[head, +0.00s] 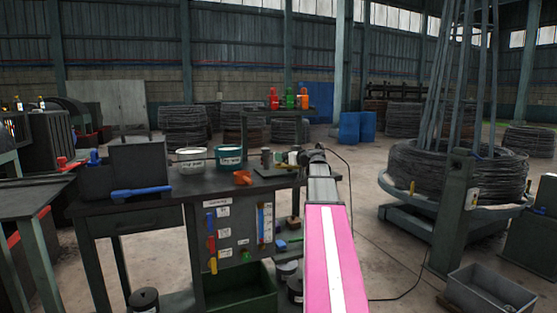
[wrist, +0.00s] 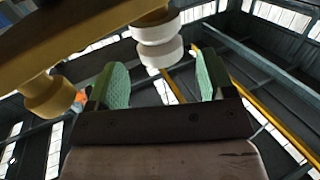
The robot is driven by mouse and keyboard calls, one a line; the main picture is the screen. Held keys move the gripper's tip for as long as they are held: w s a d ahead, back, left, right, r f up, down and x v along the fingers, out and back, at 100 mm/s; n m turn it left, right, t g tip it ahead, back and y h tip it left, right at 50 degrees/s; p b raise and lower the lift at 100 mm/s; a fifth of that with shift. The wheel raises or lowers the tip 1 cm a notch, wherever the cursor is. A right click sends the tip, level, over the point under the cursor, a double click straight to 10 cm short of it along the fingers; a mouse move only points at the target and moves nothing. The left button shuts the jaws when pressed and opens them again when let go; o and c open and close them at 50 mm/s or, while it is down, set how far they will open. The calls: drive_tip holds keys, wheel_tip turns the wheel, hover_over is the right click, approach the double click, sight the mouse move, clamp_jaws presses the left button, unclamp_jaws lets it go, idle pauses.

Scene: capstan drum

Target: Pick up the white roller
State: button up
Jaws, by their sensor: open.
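The white roller (wrist: 158,42) shows at the top middle of the wrist view, as two stacked white discs under a brass-coloured bar (wrist: 90,32). My gripper (wrist: 162,78) is open, with a green-padded finger on each side of the view. The roller lies beyond the gap between the fingertips, apart from both pads. In the head view my gripper (head: 302,158) is small, at the far right end of the workbench, and a small pale thing beside it may be the roller; I cannot tell.
A brass-coloured knob (wrist: 48,95) hangs from the bar, left of the left finger. In the head view the dark workbench (head: 150,195) holds a white tub (head: 191,160), a teal tub (head: 231,157) and an orange item (head: 242,177). A wire coil stand (head: 455,170) is to the right.

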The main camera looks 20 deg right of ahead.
drive_tip(key=x, duration=0.4)
drive_tip(key=shift+w+a, duration=0.15)
drive_tip(key=shift+w, duration=0.05)
drive_tip(key=c, duration=1)
drive_tip(key=shift+c, duration=0.2)
drive_tip(key=shift+r, duration=0.15)
